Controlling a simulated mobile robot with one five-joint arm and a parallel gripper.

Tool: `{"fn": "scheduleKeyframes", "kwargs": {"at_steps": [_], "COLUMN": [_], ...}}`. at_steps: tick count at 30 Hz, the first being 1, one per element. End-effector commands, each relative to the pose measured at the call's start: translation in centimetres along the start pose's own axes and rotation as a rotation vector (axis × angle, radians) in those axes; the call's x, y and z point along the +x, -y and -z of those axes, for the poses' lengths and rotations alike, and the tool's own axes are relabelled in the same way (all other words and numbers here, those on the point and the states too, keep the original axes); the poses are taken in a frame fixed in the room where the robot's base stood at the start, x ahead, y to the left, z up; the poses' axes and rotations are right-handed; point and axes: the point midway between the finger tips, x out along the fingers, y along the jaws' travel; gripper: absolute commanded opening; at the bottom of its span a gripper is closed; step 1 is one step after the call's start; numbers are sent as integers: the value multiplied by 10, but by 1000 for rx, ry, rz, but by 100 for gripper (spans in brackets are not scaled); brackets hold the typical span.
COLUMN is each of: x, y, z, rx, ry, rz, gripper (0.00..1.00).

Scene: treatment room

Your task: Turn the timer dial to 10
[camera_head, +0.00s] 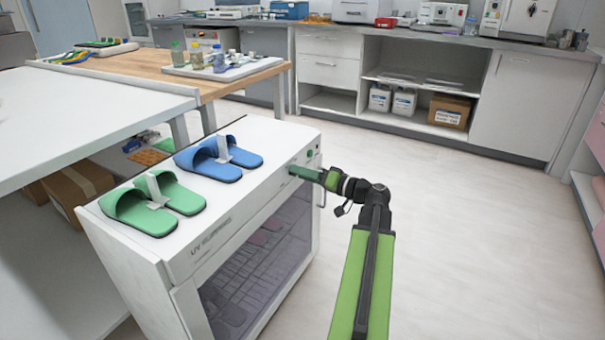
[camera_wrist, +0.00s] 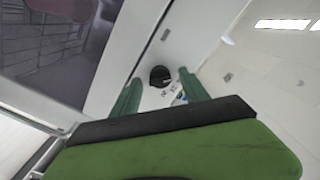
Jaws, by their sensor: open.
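The timer dial (camera_wrist: 160,75) is a round dark knob on the white front of the cabinet (camera_head: 215,232), with small marks beside it. In the wrist view it shows between the two green fingers of my gripper (camera_wrist: 158,84). The fingers are apart; I cannot tell whether they touch the dial or how far their tips are from it. In the head view my gripper (camera_head: 297,171) is at the upper right of the cabinet front and hides the dial. The dial's pointer and numbers are too small to read.
Green slippers (camera_head: 155,203) and blue slippers (camera_head: 220,158) lie on the cabinet top. The cabinet has a dark glass door (camera_head: 262,262). A white table (camera_head: 70,115) stands at the left. The floor (camera_head: 465,230) to the right is clear.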

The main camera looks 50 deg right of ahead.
Motion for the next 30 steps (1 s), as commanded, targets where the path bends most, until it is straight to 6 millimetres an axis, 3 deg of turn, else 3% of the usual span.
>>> {"fn": "scheduleKeyframes", "kwargs": {"at_steps": [9, 21, 24, 30], "x": [5, 4, 4, 2], "y": [0, 0, -7, -2], "z": [0, 0, 7, 2], "rx": [0, 0, 0, 19], "ry": [0, 0, 0, -3], "rz": [0, 0, 0, -4], "gripper": [53, 2, 0, 0]}}
